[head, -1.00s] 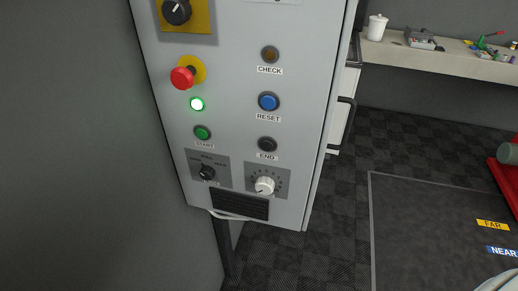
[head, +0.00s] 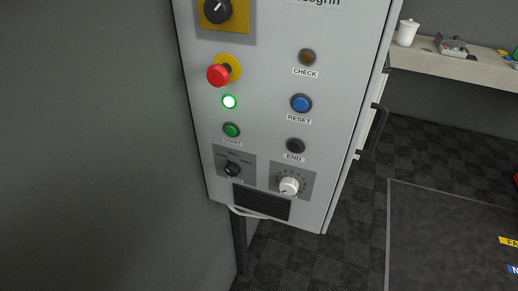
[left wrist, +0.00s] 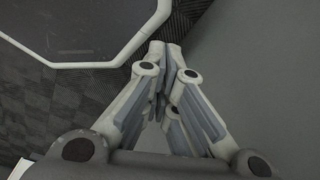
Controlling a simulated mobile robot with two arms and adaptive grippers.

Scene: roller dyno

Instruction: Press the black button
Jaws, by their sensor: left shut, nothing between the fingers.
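The black button (head: 295,146) is on the right side of the grey control panel (head: 265,215), above the label END and below the blue RESET button (head: 301,103). Nothing covers it in the head view. My left gripper (left wrist: 165,48) shows only in the left wrist view, with its fingers together and nothing between them. It hangs over the dark floor beside a grey surface, and the black button is not in that view. My right gripper is in neither view.
The panel also bears a red emergency stop (head: 218,75), a lit green lamp (head: 229,102), a green START button (head: 231,130), a CHECK button (head: 307,57), a black selector (head: 232,169) and a white knob (head: 289,186). A bench (head: 450,68) stands at the back right.

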